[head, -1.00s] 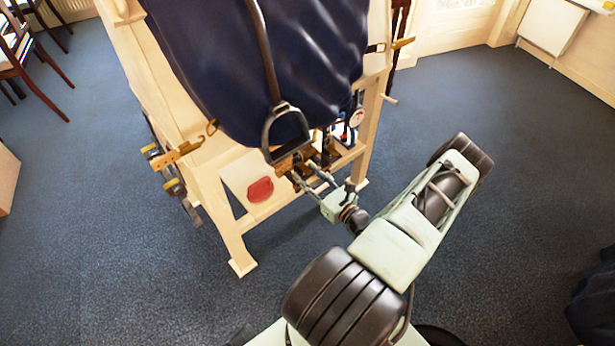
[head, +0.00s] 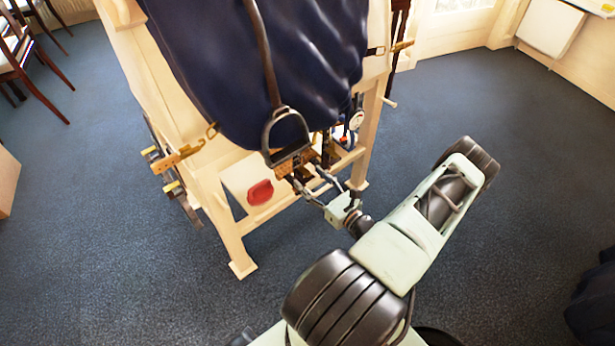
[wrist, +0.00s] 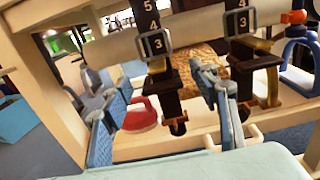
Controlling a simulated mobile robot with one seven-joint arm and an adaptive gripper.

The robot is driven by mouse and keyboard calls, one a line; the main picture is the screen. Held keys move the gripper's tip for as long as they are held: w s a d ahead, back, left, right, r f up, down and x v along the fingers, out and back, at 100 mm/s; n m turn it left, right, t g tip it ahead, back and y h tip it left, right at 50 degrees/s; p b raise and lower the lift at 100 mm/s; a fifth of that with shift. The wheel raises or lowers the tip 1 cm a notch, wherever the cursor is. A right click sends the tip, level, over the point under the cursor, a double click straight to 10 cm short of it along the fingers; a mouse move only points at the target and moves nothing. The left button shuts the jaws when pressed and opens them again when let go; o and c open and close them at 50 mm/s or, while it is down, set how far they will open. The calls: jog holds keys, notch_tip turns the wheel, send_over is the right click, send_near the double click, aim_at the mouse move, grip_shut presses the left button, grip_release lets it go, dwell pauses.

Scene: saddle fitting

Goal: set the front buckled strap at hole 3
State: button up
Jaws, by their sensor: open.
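The right strap (wrist: 240,22) shows 4 and 3, with a brown and brass-coloured fitting below. I cannot tell which is the front one. My gripper (wrist: 163,85) is open, its grey-blue fingers on either side of the left strap's lower fitting, with nothing visibly gripped. In the head view my gripper (head: 313,187) is below the stirrup; the straps are largely hidden there.
A dark blue cover (head: 250,60) drapes the wooden stand (head: 215,205). A metal stirrup (head: 268,135) hangs just above my gripper. A red object (head: 260,192) lies on the stand's lower shelf. A blue shackle-like piece (wrist: 297,50) is at the wrist view's right. Open carpet surrounds the stand.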

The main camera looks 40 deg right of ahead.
jog(key=s, duration=1)
jog(key=shift+d, duration=0.2)
dwell(0.4)
